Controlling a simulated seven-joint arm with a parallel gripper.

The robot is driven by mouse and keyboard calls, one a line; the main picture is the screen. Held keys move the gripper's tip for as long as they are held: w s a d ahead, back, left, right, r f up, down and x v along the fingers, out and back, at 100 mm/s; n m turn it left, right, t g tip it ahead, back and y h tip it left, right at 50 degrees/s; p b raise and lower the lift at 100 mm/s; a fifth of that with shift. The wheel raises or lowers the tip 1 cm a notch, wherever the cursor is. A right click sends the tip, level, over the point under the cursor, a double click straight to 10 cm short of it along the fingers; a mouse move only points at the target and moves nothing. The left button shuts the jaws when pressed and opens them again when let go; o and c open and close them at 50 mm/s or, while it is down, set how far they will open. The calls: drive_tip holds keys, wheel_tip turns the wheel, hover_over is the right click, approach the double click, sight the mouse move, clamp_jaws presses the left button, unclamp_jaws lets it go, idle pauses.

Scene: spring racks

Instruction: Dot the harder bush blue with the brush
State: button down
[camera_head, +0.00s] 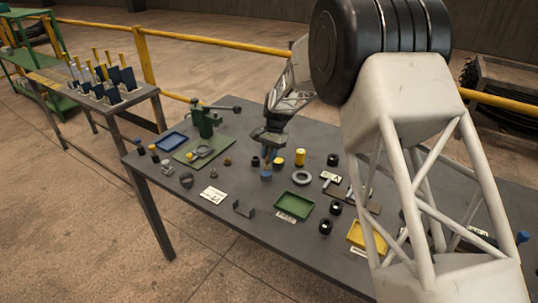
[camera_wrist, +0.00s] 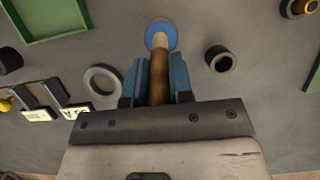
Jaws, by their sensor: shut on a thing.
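My gripper (camera_head: 267,163) is shut on the brush (camera_wrist: 158,75), a brown wooden handle with a pale section towards its far end. The handle sits between the two blue fingers in the wrist view. Its far end lies over a round blue thing (camera_wrist: 161,28); whether this is the brush's own tip or a thing beneath is unclear. Blue also shows below the fingers in the head view (camera_head: 266,176). A dark bush (camera_wrist: 219,59) with a brownish bore stands apart, right of the brush. Dark bushes also stand near the front (camera_head: 335,208) (camera_head: 326,227). Which is harder does not show.
A grey ring (camera_wrist: 103,80) lies left of the fingers. A green tray (camera_head: 293,205) and a yellow tray (camera_head: 358,238) stand towards the front. A green press (camera_head: 205,122) stands at the back left. My arm hides part of the right side of the table.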

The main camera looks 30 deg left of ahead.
drive_tip(key=shift+f, duration=0.5)
idle(1.1)
drive_tip(key=shift+r, duration=0.15)
drive_tip(key=shift+r, duration=3.4)
drive_tip(key=w+d+f, duration=0.2)
drive_tip(key=w+d, duration=1.1)
drive_tip(key=d, duration=0.1)
drive_tip(key=w+d+f, duration=0.2)
drive_tip(key=w+d, duration=1.2)
drive_tip(key=w+d+f, duration=0.1)
drive_tip(key=w+d, duration=0.3)
drive_tip(key=d, duration=0.7)
drive_tip(key=w+d+f, duration=0.1)
drive_tip(key=w+d, duration=0.4)
drive_tip(key=d, duration=0.7)
drive_tip(key=w+d+f, duration=0.2)
drive_tip(key=w+d, duration=0.2)
drive_tip(key=d, duration=0.8)
drive_tip(key=shift+w, duration=0.25)
drive_tip(key=shift+d+f, duration=0.1)
drive_tip(key=shift+d, duration=0.45)
